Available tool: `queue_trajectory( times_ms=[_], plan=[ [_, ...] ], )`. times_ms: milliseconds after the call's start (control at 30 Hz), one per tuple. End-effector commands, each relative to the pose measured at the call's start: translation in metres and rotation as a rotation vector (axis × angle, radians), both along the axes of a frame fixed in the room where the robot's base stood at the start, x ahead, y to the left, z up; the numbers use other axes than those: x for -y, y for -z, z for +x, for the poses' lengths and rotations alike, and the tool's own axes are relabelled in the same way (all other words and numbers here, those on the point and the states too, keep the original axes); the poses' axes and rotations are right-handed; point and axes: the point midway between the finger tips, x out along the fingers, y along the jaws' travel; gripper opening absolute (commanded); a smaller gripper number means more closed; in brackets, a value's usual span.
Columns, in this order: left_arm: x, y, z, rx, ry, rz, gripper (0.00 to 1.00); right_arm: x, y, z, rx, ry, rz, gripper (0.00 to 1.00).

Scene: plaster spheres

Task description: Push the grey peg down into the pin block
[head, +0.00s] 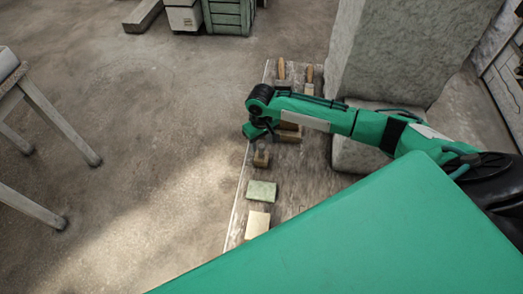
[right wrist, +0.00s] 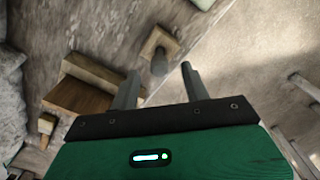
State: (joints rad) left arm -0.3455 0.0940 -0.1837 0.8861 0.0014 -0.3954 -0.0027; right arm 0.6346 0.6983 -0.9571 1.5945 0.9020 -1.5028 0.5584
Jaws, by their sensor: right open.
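The pin block (head: 261,160) is a small wooden block on the worktop near its left edge. The grey peg (head: 262,148) stands up out of it. In the right wrist view the block (right wrist: 153,40) and the peg (right wrist: 159,63) lie just beyond the fingertips, roughly in line with the gap between them. My right gripper (head: 257,131) is close to the peg in the head view; its two fingers (right wrist: 160,82) are spread with nothing between them. I cannot tell how deep the peg sits. My left gripper is in neither view.
Wooden blocks (head: 289,135) lie beside the gripper, and two wooden-handled tools (head: 281,70) lie at the far end. A greenish slab (head: 262,190) and a cream slab (head: 257,224) lie nearer. A large stone block (head: 400,50) stands at the right.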

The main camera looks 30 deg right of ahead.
Motion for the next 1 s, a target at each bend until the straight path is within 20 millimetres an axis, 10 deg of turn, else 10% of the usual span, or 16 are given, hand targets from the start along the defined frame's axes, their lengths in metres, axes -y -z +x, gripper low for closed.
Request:
queue_trajectory(
  times_ms=[633,867,1000],
  plan=[
    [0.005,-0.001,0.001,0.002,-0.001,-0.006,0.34,0.001,0.052,-0.002,-0.001,0.0,-0.001,0.47],
    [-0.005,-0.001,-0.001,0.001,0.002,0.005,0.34,0.001,0.052,-0.002,-0.001,0.0,-0.001,0.04],
    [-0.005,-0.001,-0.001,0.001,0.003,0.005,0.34,0.001,0.051,-0.002,0.0,0.0,-0.001,0.0]
  ],
)
